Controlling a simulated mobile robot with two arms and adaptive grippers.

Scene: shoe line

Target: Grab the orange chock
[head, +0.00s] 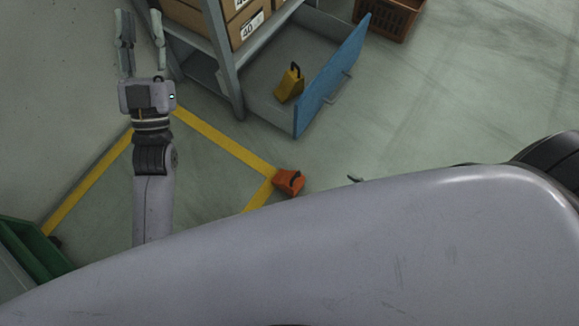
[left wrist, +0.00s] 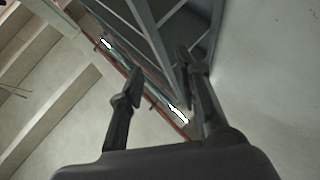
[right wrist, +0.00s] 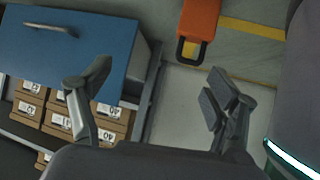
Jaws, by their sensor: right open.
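The orange chock (head: 289,182) lies on the floor at the corner of the yellow floor line in the head view. In the right wrist view the orange chock (right wrist: 201,18) shows at the top, with its dark handle towards me. My right gripper (right wrist: 155,92) is open with nothing between its fingers, and the chock is beyond them. In the head view the right gripper is mostly hidden behind my grey body. My left gripper (head: 140,25) is open and empty at the upper left, away from the chock; its spread fingers also show in the left wrist view (left wrist: 158,75).
A grey shelf (head: 222,55) with cardboard boxes (head: 240,22) stands at the top. Its open blue-fronted drawer (head: 330,75) holds a yellow chock (head: 289,84). A brown crate (head: 390,17) is at the top, a green bin (head: 32,250) at lower left. Floor at right is clear.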

